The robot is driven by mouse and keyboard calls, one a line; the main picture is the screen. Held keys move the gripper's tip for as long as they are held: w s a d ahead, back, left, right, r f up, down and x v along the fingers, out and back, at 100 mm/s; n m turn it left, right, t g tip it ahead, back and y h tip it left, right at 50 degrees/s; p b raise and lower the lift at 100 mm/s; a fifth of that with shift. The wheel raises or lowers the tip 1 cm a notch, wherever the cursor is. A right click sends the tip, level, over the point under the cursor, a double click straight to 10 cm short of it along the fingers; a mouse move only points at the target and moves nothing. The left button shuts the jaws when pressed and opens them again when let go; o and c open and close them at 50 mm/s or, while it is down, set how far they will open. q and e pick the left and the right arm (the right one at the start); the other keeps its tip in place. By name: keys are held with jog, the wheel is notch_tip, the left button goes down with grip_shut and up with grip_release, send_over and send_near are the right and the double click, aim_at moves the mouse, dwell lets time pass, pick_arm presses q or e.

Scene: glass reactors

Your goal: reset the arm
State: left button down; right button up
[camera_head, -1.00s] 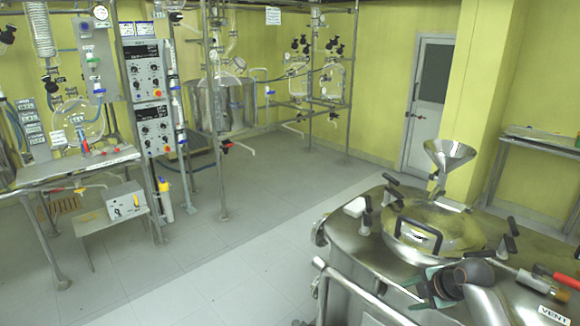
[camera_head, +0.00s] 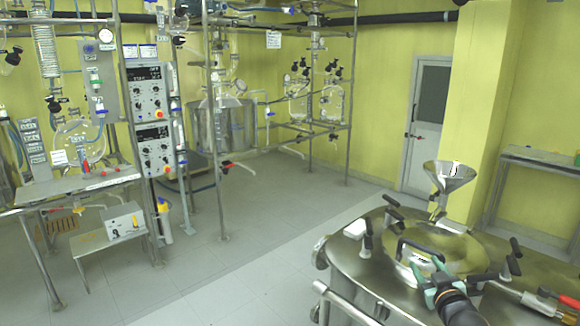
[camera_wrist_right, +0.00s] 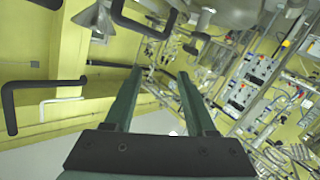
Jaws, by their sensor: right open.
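My right gripper (camera_head: 425,268) is at the lower right of the head view, in front of the lid of the steel vessel. Its two green fingers are apart, with nothing between them. In the right wrist view the open fingers (camera_wrist_right: 160,78) frame an empty gap, with the room tilted behind them. The round lid (camera_head: 455,246) with its black handle (camera_head: 420,252) lies just beyond the gripper. I cannot tell whether the gripper touches it. My left gripper is not in view.
The steel vessel (camera_head: 352,278) has black clamp handles, a funnel (camera_head: 450,177) and a red-handled valve at the right. A jacketed reactor (camera_head: 223,125) and glassware racks stand at the back. The grey floor (camera_head: 260,215) in the middle is clear.

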jog(key=s+a+f+g+y, duration=0.15)
jog(key=s+a+f, duration=0.35)
jog(key=s+f, duration=0.55)
jog(key=s+a+f+g, duration=0.2)
jog(key=s+f, duration=0.3)
jog(key=s, duration=0.4)
jog(key=s+a+f+g+y, duration=0.1)
jog(key=s+a+f, duration=0.4)
jog(key=s, duration=0.4)
jog(key=s+a+f+g+y, duration=0.1)
jog(key=s+a+f, duration=0.3)
jog(key=s, duration=0.6)
notch_tip(320, 180, down, 2)
jog(key=shift+a+m+g, duration=0.2)
jog(key=shift+m+g, duration=0.1)
jog(key=shift+g, duration=0.55)
jog(key=shift+c, duration=0.5)
jog(key=shift+w, duration=0.15)
